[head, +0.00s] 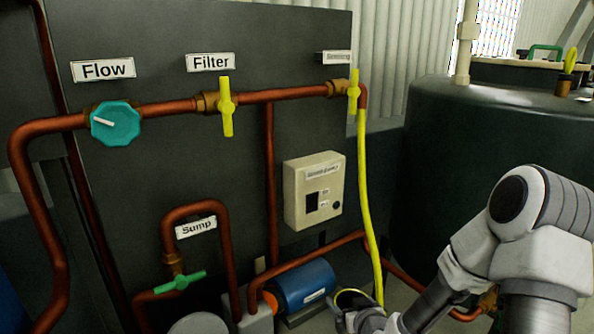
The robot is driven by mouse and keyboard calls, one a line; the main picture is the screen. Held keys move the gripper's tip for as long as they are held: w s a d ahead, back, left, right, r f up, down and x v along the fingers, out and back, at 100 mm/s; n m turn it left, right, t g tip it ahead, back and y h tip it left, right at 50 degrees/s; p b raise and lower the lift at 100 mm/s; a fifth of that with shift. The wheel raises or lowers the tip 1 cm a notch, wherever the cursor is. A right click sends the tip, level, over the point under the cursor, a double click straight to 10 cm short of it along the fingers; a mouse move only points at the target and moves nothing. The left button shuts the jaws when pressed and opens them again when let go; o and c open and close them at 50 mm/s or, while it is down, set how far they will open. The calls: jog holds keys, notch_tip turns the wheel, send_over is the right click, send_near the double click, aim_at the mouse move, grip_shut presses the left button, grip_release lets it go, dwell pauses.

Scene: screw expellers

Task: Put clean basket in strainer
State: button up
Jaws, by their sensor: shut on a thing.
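My gripper (348,312) is low at the bottom of the head view, right of the blue motor. It is shut on a small round thing with a dark rim and a yellowish inside (351,297), which looks like the basket. Its lower part is cut off or hidden, so I cannot tell if it is clean. No strainer can be made out for certain. A grey rounded top (198,325) shows at the bottom edge, left of the motor, but I cannot tell what it is.
A dark panel carries copper pipes, a teal Flow knob (115,123), a yellow Filter valve (227,106) and a green Sump valve (180,281). A yellow hose (366,190) hangs beside my gripper. The blue motor (304,287) and a large dark tank (455,150) stand nearby.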

notch_tip(320, 180, up, 22)
jog(key=d+m+h+p, duration=0.1)
jog(key=m+h+p, duration=0.1)
jog(key=p, duration=1.7)
jog(key=shift+s+d+r+h+p, duration=0.2)
jog(key=shift+s+d+h+p, duration=0.05)
jog(key=shift+s+h+p, duration=0.05)
jog(key=s+f+n+g+y+b, duration=0.1)
jog(key=s+f+n+y+b, duration=0.4)
jog(key=f, duration=1.3)
jog(key=w+f+n+g+y+b, duration=0.1)
jog(key=f+y+b, duration=0.1)
jog(key=f+b, duration=1.2)
jog(key=shift+w+a+f, duration=0.65)
jog(key=shift+a+f, duration=1)
jog(key=shift+f, duration=0.75)
jog(key=shift+w+a+f, duration=0.7)
jog(key=shift+a+f, duration=1)
jog(key=shift+f, duration=0.7)
jog(key=shift+w+a+f, duration=0.65)
jog(key=shift+a+f, duration=1)
jog(key=shift+f, duration=0.75)
